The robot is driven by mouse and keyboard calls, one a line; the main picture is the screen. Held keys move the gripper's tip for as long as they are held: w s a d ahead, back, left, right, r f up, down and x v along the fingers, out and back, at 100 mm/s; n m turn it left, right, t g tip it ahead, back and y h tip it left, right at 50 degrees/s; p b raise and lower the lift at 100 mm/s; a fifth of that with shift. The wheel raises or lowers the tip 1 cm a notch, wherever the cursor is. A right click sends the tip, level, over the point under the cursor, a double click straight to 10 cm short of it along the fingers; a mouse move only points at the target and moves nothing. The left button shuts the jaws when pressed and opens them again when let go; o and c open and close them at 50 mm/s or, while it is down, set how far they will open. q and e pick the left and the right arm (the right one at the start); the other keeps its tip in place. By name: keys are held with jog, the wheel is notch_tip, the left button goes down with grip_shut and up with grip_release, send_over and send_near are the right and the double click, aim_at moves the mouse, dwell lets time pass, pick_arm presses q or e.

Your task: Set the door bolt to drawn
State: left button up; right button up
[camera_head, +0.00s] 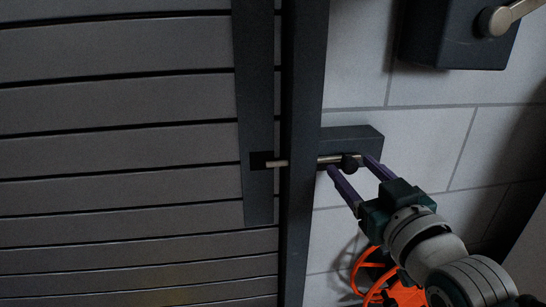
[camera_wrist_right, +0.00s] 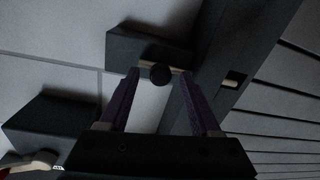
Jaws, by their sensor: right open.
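The door bolt is a thin pale metal rod (camera_head: 277,163) that shows on both sides of a dark upright post. Its left end meets a small dark keeper (camera_head: 258,160) on the door's strip. Its right part runs along a dark block (camera_head: 360,136) on the wall and carries a round black knob (camera_head: 349,163). The knob also shows in the right wrist view (camera_wrist_right: 160,75). My right gripper (camera_wrist_right: 161,72) is open, its two purple fingers on either side of the knob. I cannot tell whether they touch it. My left gripper is not in view.
The grey slatted door (camera_head: 120,150) fills the left, beside the dark post (camera_head: 303,150). A dark box with a lever handle (camera_head: 455,40) is on the wall at upper right. An orange object (camera_head: 370,275) is below, partly behind my right arm. The tiled wall between is bare.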

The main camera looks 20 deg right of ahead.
grip_shut()
dwell(0.4)
dwell(0.9)
